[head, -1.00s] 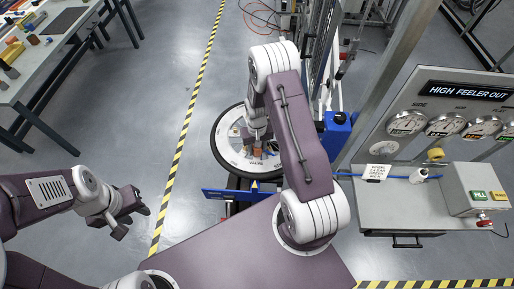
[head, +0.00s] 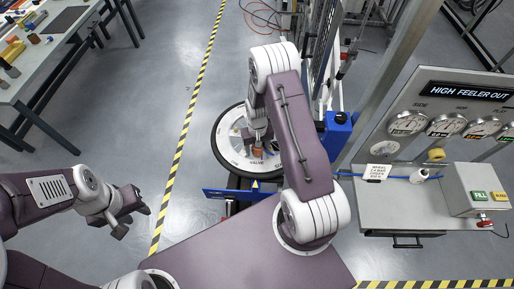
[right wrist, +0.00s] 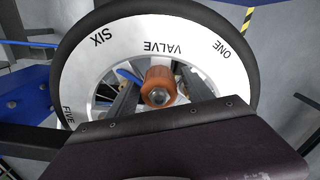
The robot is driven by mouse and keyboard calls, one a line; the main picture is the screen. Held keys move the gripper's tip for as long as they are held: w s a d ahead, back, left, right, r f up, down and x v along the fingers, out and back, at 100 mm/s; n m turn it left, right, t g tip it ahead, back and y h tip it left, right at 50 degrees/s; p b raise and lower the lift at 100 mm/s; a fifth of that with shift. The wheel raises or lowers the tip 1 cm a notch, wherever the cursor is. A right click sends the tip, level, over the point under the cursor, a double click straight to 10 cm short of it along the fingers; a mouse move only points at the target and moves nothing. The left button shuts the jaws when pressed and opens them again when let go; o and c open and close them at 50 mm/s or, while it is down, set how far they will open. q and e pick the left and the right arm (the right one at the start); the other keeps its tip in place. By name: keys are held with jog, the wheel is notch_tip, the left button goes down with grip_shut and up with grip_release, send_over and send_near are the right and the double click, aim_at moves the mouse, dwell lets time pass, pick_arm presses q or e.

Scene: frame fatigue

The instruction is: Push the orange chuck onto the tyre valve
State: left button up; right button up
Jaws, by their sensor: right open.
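The orange chuck (right wrist: 160,86) sits near the VALVE label, inside the white ring of the tyre (right wrist: 78,62), one end towards the right wrist camera. A blue hose shows beside it. In the head view the chuck (head: 258,150) is a small orange patch under my right gripper (head: 258,142). In the right wrist view my right gripper (right wrist: 162,98) is open, with one finger on each side of the chuck. The tyre valve is hidden, so I cannot tell whether the chuck is seated on it. My left gripper (head: 132,215) is open and empty, over the floor.
The wheel stands among metal frames and a blue bracket (head: 228,196). At right, a grey bench (head: 395,210) carries a control box (head: 470,188) under a gauge panel reading "HIGH FEELER OUT". A workbench (head: 60,50) stands at upper left. The left floor is clear.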

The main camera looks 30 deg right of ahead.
notch_tip(320, 180, up, 8)
jog(key=b, duration=0.3)
jog(key=shift+r, duration=0.55)
